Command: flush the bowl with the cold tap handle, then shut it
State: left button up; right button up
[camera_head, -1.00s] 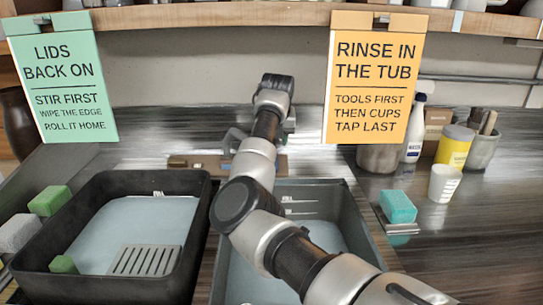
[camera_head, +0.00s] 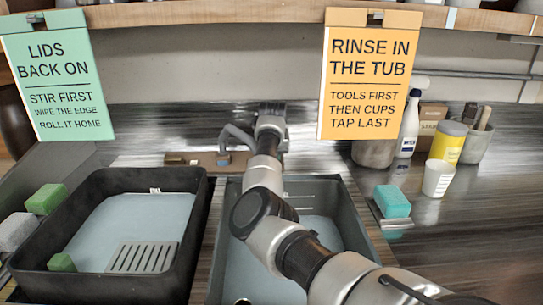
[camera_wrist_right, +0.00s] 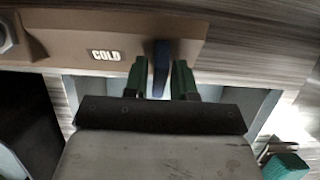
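In the right wrist view, the cold tap handle (camera_wrist_right: 161,66) is a dark blue lever on a brown panel, right of a white COLD label (camera_wrist_right: 105,56). My right gripper (camera_wrist_right: 159,72) has its two green fingers apart, one on each side of the handle. The handle lies close to the right-hand finger, with a gap on the left; I cannot tell whether it touches. In the head view, my right arm reaches over the grey basin (camera_head: 351,222) to the tap's brown panel (camera_head: 203,160), hiding the gripper. The grey spout (camera_head: 236,136) stands left of the arm. No water stream is visible. My left gripper is out of view.
A black tub (camera_head: 25,262) stands left of the basin, with sponges (camera_head: 46,198) beside it. A teal sponge (camera_head: 392,201), white cup (camera_head: 438,178), yellow tin (camera_head: 449,142) and spray bottle (camera_head: 408,128) are on the right. An orange sign (camera_head: 370,75) hangs behind.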

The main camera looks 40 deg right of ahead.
grip_shut()
